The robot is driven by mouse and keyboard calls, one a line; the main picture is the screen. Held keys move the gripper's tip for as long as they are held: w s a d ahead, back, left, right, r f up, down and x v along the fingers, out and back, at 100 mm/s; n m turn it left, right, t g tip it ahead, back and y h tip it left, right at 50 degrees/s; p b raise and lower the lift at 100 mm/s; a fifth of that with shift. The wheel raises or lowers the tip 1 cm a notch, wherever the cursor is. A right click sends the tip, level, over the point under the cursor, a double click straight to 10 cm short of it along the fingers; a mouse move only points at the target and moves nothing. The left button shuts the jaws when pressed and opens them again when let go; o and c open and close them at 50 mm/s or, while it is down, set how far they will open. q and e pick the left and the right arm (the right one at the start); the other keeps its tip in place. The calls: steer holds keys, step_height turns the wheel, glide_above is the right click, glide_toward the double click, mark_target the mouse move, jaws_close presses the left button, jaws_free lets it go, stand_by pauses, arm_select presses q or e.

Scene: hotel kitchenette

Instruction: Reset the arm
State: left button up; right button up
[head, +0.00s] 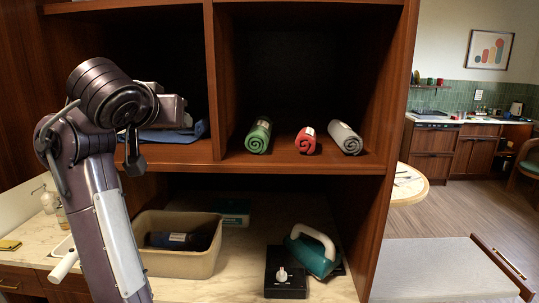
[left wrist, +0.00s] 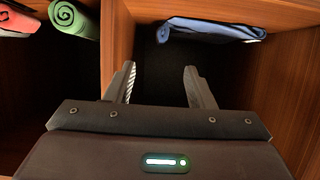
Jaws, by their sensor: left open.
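My left arm rises from the lower left of the head view and bends toward the upper shelf. My left gripper (head: 172,108) is in front of the upper left compartment, mostly hidden by its own wrist. In the left wrist view its two fingers (left wrist: 159,70) are apart with nothing between them. A folded blue cloth (head: 176,133) lies in that compartment, partly hidden by the arm; it also shows in the left wrist view (left wrist: 212,30), beyond the fingers and apart from them. My right gripper is not in view.
The upper right compartment holds green (head: 258,136), red (head: 306,140) and grey (head: 345,138) rolled towels. A wooden divider (head: 213,80) separates the compartments. Below, a beige bin (head: 180,263) holds a dark blue roll (head: 170,240). A teal iron (head: 312,256) and a black box (head: 286,285) stand right.

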arm_select(q)
steer(key=s+a+f+g, duration=0.1)
steer(key=s+f+g, duration=0.15)
steer(key=f, duration=1.25)
steer(key=s+a+f+g, duration=0.15)
steer(key=s+f, duration=0.25)
steer(key=f, duration=1.2)
steer(key=s+d+f+m+g, duration=0.1)
steer(key=s+f+g, duration=0.2)
steer(key=s+f, duration=0.75)
steer(key=s+d+f+m+g, duration=0.1)
steer(key=s+f+g, duration=0.2)
steer(key=s+f, duration=0.7)
steer(key=s+f+g+b, duration=0.15)
steer(key=s+f, duration=0.25)
steer(key=f, duration=1.4)
steer(key=s+f+b, duration=0.3)
steer(key=f, duration=1.4)
steer(key=s+a+f+b, duration=0.1)
steer(key=s+f, duration=0.7)
steer(key=s, duration=0.1)
steer(key=s+a+f+b, duration=0.1)
steer(key=s+a+f, duration=0.1)
steer(key=s+f, duration=0.7)
steer(key=shift+a+f+g, duration=0.2)
steer(key=shift+a+g, duration=0.05)
steer(key=shift+g, duration=0.2)
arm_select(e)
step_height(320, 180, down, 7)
